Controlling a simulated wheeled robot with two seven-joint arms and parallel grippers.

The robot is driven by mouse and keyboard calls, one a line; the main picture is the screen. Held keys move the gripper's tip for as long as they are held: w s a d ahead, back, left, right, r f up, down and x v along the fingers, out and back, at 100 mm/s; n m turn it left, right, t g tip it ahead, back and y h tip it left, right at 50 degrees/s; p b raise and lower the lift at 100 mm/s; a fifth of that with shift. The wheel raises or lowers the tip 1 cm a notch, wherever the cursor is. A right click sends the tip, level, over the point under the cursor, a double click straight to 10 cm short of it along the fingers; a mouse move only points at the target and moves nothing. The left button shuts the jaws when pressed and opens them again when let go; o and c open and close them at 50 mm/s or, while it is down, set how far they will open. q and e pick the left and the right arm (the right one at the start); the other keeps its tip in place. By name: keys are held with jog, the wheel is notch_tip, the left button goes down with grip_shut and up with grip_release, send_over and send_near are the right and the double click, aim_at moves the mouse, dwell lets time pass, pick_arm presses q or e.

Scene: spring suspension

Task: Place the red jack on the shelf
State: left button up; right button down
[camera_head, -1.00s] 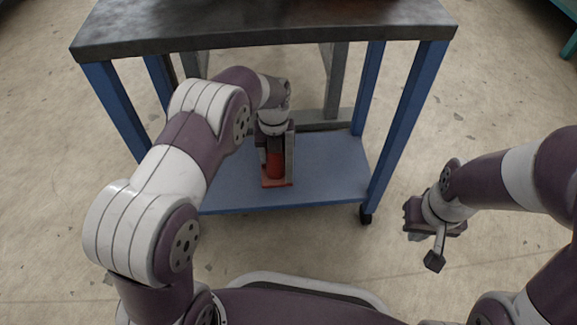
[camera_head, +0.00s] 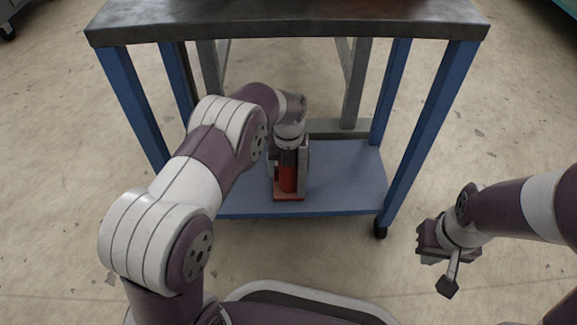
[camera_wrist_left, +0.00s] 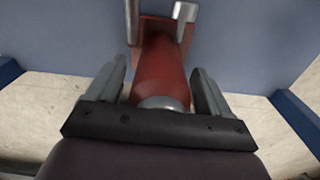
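The red jack (camera_head: 288,178) stands upright on the blue lower shelf (camera_head: 345,175) of the cart, near its front edge. My left gripper (camera_head: 288,172) reaches down over it, with one finger on each side. In the left wrist view, the jack (camera_wrist_left: 160,68) lies between the two fingers of my left gripper (camera_wrist_left: 160,85), and narrow gaps show beside its body. The fingers look spread, not closed on it. My right gripper (camera_head: 448,268) is off to the right of the cart, over the floor and away from the jack. Its finger opening is not clear.
The cart's dark top (camera_head: 290,22) lies above the shelf. Blue legs (camera_head: 425,135) stand at its corners, and a caster (camera_head: 380,228) is under the front right leg. The shelf is free on both sides of the jack. Bare floor surrounds the cart.

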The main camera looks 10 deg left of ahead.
pick_arm(q)
notch_tip(320, 180, up, 8)
jog(key=p, duration=0.6)
jog(key=shift+f, duration=0.15)
